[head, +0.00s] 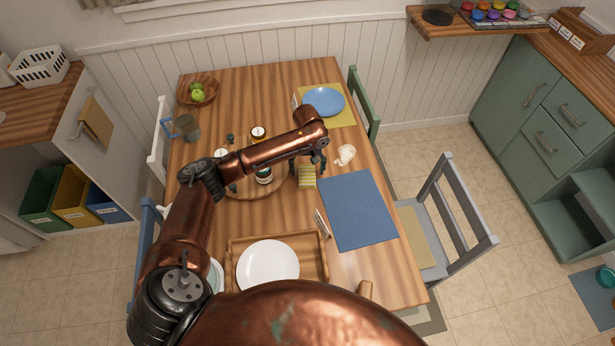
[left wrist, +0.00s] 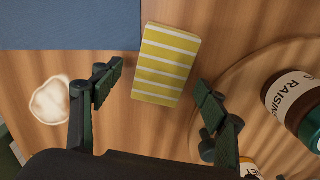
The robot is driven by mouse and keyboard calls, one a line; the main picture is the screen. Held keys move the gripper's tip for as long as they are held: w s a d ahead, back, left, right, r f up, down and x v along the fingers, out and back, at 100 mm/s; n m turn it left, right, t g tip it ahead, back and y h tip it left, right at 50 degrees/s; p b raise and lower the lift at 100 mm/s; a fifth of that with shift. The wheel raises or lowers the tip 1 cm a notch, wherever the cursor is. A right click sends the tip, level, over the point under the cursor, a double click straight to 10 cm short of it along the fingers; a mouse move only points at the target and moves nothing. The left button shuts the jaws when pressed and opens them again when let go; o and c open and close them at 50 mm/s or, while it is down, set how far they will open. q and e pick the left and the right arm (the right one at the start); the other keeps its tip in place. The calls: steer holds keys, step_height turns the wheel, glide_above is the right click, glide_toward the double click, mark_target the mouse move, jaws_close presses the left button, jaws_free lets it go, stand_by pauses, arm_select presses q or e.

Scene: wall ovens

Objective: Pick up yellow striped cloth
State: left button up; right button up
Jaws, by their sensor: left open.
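The yellow striped cloth (left wrist: 166,65) lies flat and folded on the wooden table, between the blue placemat and the round board. In the head view the cloth (head: 306,177) shows just below my left gripper's fingers. My left gripper (head: 308,167) is above the table over the cloth. In the left wrist view the two fingers of the left gripper (left wrist: 160,95) stand apart, one on each side of the cloth's near end. Nothing is between the fingers, and I cannot tell how high they are above the cloth. My right gripper is not in view.
A blue placemat (head: 357,209) lies right of the cloth. A round board (head: 240,191) with jars (head: 264,175) is close on its left. A crumpled white item (head: 346,154) lies above the placemat. A wooden tray (head: 313,262) with a white plate (head: 267,265) is nearer.

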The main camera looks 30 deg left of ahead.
arm_select(q)
steer(key=shift+f, duration=0.6)
steer(key=shift+a, duration=0.1)
steer(key=c, duration=1.2)
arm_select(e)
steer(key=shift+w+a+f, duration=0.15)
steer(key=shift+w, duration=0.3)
arm_select(q)
steer(key=shift+r, duration=0.1)
